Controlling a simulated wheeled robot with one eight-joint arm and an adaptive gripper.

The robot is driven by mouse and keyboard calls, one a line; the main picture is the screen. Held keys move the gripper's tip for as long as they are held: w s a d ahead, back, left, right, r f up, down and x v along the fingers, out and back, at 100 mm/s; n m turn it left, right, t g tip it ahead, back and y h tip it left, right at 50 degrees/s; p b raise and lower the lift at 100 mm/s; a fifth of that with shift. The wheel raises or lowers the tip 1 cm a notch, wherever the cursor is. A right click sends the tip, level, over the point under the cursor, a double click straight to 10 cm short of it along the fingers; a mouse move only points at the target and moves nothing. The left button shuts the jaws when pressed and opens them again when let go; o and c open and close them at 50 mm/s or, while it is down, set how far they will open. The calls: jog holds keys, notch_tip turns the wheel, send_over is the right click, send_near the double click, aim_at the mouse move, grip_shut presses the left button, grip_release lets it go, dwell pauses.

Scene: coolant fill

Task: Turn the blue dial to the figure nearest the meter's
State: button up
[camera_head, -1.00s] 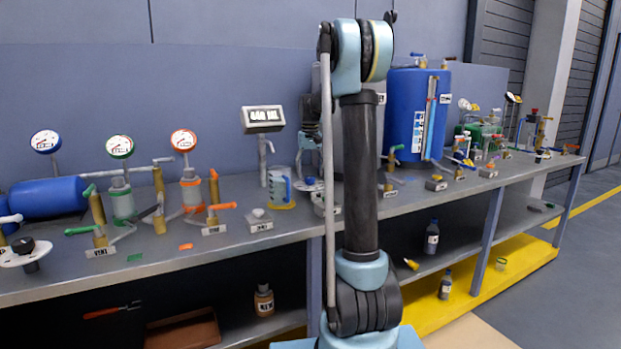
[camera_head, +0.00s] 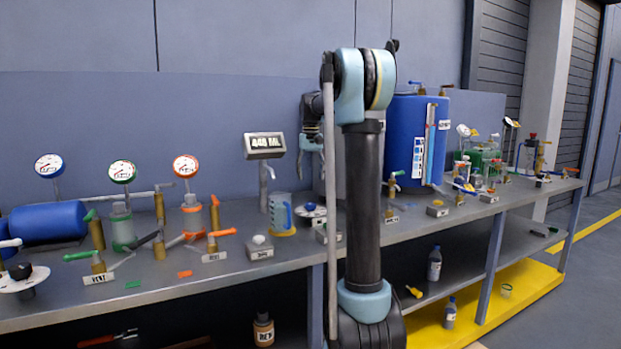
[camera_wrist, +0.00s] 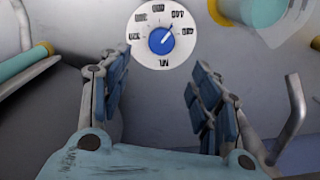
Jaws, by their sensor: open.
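The blue dial (camera_wrist: 161,41) sits on a round white plate with small labels around its edge, at the top middle of the wrist view. Its white mark points to the upper right; the labels look turned over and are too small to read surely. In the head view the dial (camera_head: 311,208) stands on the bench beside the measuring jug. The meter (camera_head: 265,144) on a post reads about 440 ML, the last digit unclear. My gripper (camera_wrist: 158,78) is open and empty, its fingers apart below the dial in the wrist view. It also shows above the dial in the head view (camera_head: 311,148).
The clear jug (camera_head: 281,215) with a blue handle stands left of the dial. A blue tank (camera_head: 418,140) stands to the right, partly behind my arm. Gauges and valves fill the left bench.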

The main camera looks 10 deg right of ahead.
notch_tip(320, 180, up, 5)
send_over(311, 203)
jog(key=shift+m, duration=0.3)
notch_tip(311, 203, down, 17)
jog(key=shift+r, duration=0.15)
dwell(0.3)
jog(key=shift+a, duration=0.1)
jog(key=c, duration=1.1)
